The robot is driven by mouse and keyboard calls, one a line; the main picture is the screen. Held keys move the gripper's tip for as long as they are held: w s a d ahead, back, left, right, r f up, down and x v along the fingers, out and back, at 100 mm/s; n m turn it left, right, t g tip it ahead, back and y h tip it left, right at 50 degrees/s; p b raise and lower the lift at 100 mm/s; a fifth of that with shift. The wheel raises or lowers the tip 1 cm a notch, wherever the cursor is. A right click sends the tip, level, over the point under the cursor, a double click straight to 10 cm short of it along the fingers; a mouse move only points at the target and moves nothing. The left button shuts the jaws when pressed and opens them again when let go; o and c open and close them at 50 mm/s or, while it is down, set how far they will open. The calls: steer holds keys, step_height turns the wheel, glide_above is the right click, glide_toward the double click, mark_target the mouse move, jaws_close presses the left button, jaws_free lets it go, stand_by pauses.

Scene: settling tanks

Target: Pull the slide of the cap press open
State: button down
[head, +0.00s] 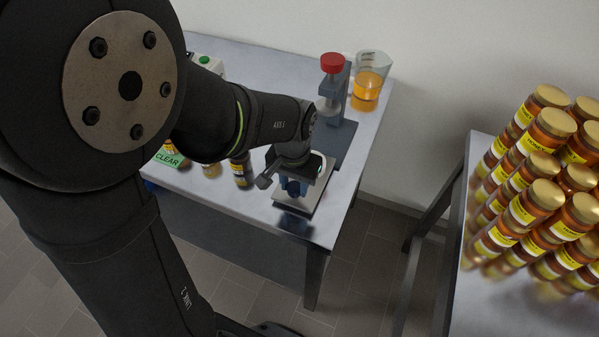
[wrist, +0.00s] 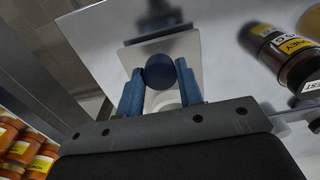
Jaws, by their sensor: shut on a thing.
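The cap press (head: 338,105) stands on the table, with a red knob (head: 332,63) on top and a dark base. A pale slide plate (head: 318,192) lies in front of the press column, near the table's front edge. It also shows in the wrist view (wrist: 188,47). My gripper (head: 291,188) is over this plate. In the wrist view, its blue fingers (wrist: 160,78) are shut on a dark blue round knob (wrist: 159,70). In the head view the knob is mostly hidden by my gripper. How far the slide is out is hard to tell.
Jars (head: 240,172) and a green CLEAR sign (head: 170,159) stand left of my gripper. A beaker of orange liquid (head: 367,88) stands behind the press on the right. Stacked honey jars (head: 537,205) fill another table, across a floor gap.

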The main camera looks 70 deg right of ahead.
steer(key=c, duration=1)
jaws_free()
steer(key=shift+r, duration=0.1)
step_height(320, 180, up, 17)
steer(key=shift+r, duration=0.15)
step_height(320, 180, down, 18)
steer(key=shift+r, duration=0.2)
stand_by(0.3)
steer(key=shift+r, duration=0.1)
